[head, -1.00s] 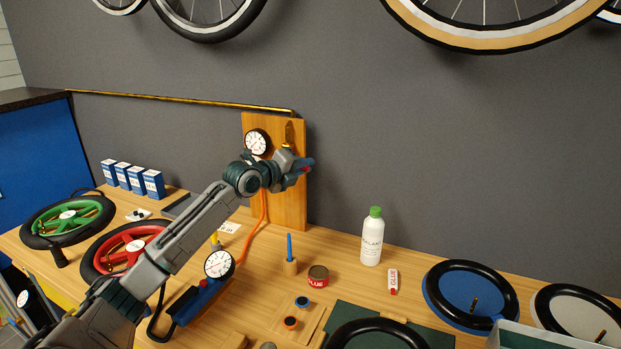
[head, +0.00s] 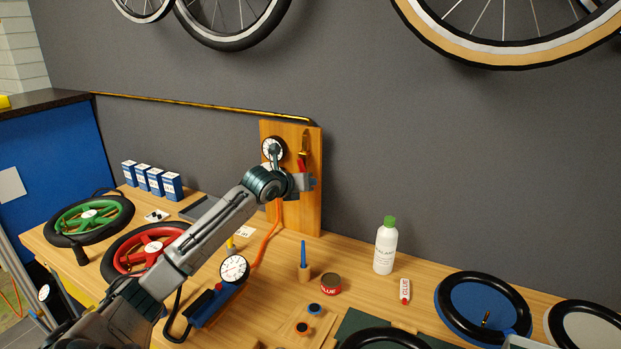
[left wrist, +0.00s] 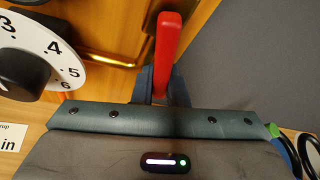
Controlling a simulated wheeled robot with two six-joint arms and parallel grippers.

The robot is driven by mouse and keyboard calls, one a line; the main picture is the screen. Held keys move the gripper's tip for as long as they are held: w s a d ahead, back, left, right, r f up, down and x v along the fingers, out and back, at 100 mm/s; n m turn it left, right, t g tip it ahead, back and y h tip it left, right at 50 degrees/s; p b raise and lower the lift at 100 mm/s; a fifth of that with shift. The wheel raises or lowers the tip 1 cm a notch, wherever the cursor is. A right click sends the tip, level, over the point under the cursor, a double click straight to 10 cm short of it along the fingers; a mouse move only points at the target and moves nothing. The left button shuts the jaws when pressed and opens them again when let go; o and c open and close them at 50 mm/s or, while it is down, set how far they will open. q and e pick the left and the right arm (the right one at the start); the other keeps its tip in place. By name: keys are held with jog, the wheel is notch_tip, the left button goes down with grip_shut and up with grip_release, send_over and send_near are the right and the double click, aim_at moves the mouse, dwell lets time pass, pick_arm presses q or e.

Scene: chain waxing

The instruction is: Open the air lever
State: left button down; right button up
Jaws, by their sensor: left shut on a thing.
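The red air lever (head: 301,163) shows below a brass fitting (head: 304,143) on the wooden wall board (head: 303,217). My left gripper (head: 303,181) is at the lever, in front of the board, and shut on it. In the left wrist view the red lever (left wrist: 168,45) stands roughly upright between the fingertips (left wrist: 161,88), with its lower end hidden by the gripper. A round white gauge (head: 273,149) sits left of the lever. Its dial also shows large in the left wrist view (left wrist: 38,48). My right gripper is not in view.
An orange hose (head: 268,240) runs from the board down to a blue pump with a gauge (head: 234,268) on the bench.

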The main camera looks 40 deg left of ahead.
pick_arm(q)
jog(key=shift+s+a+f+m, duration=0.1)
jog(key=shift+a+f+m, duration=0.2)
jog(key=shift+m, duration=0.1)
jog(key=shift+p, duration=0.3)
jog(key=shift+y, duration=0.4)
jog(key=c, duration=1.4)
grip_release()
jog(key=shift+s+r, duration=0.1)
jog(key=shift+c, duration=0.2)
jog(key=shift+r, duration=0.1)
